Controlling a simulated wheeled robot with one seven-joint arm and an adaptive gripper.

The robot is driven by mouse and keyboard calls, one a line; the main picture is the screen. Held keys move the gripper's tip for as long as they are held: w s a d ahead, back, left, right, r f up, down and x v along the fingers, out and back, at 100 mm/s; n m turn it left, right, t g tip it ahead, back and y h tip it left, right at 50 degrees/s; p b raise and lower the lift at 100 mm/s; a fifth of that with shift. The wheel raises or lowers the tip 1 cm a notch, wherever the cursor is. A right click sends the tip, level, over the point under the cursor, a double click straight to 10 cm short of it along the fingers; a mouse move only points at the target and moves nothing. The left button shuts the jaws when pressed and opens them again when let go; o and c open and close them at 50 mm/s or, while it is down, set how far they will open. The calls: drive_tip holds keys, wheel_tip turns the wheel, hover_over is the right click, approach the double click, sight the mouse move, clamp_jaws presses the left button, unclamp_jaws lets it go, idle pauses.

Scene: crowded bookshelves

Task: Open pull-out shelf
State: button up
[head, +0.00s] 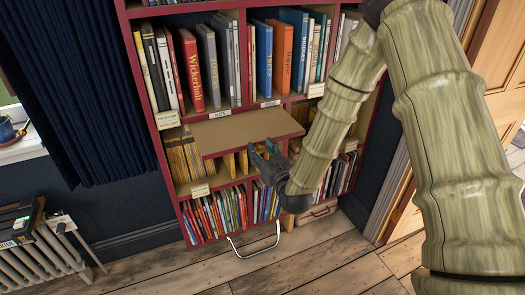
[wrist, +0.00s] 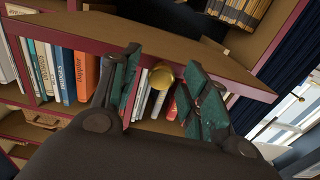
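The pull-out shelf (head: 240,132) is a tan board with a dark red front edge, in the middle of the bookcase. It sticks out beyond the rows of books above and below. In the wrist view the shelf board (wrist: 225,66) crosses the upper part, tilted. A round brass knob (wrist: 161,77) shows between my gripper's fingers. My gripper (head: 264,152) is at the shelf's front edge, right of its middle. In the wrist view my gripper (wrist: 163,90) is open, with green-padded fingers on either side of the knob and gaps beside it. I cannot tell whether a finger touches the shelf.
The bookcase (head: 167,121) holds rows of books above and below the shelf. Wooden floor (head: 310,262) in front is clear.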

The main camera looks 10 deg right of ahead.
drive_tip(key=shift+s, duration=0.1)
drive_tip(key=s+d, duration=0.2)
drive_tip(key=s, duration=0.9)
drive_tip(key=shift+s, duration=0.35)
drive_tip(key=s+f+g+h, duration=0.1)
drive_tip(key=s+f+g, duration=0.4)
drive_tip(key=f, duration=0.7)
drive_tip(key=s+f+g, duration=0.4)
drive_tip(key=s+f, duration=0.3)
drive_tip(key=f, duration=0.4)
drive_tip(key=s+d+f+m+g+h, duration=0.1)
drive_tip(key=s+f+g, duration=0.3)
drive_tip(key=s, duration=0.7)
drive_tip(key=s+d+f+m+g, duration=0.1)
drive_tip(key=s+f+g, duration=0.3)
drive_tip(key=s+f, duration=0.5)
drive_tip(key=s, duration=0.2)
drive_tip(key=shift+s+d+f+g+h, duration=0.3)
drive_tip(key=shift+s+d+g+h, duration=0.05)
drive_tip(key=shift+d+g+h, duration=0.05)
